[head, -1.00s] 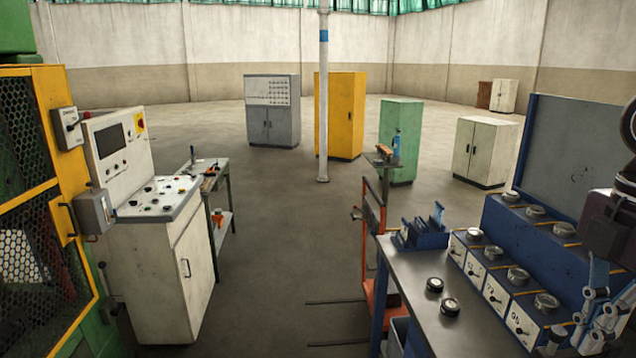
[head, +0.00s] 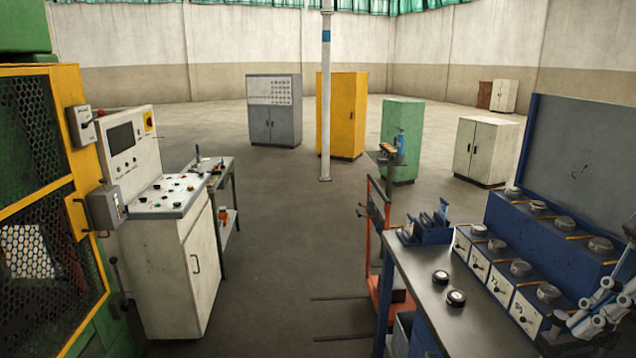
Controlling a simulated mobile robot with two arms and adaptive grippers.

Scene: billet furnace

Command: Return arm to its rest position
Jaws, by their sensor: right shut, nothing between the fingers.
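My right gripper (head: 577,324) is at the lower right edge of the head view, by the right end of the row of gauge boxes on the bench. Its pale linked fingers are shut and hold nothing. Most of its arm is outside the picture. Whether the fingers touch the nearest box cannot be told. My left gripper is not in view.
A workbench (head: 432,288) at right carries two loose round gauges, a blue holder (head: 428,233) and stepped gauge boxes (head: 521,292). An orange cart (head: 384,300) stands beside it. A control console (head: 174,268) and caged machine are at left. The middle floor is clear.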

